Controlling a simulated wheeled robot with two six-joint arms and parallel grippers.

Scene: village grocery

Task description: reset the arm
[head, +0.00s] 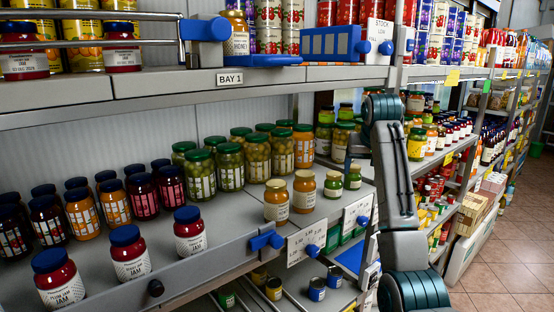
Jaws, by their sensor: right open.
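My right arm, grey with dark teal joints, rises from the bottom right in front of the shelves. My right gripper (358,149) is a dark shape beside the upper part of that arm, largely hidden and seen edge-on. It looks open, with nothing seen in it. It is in front of the far end of the middle shelf, near the green-lidded jars. My left arm and gripper are not in view.
The middle shelf (225,232) holds jam jars (123,253), green-lidded jars (230,167) and orange jars (304,191). Blue clips (266,241) and price cards (306,242) stick out from its edge. The upper shelf carries a blue holder (333,43). Open floor (500,262) lies right.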

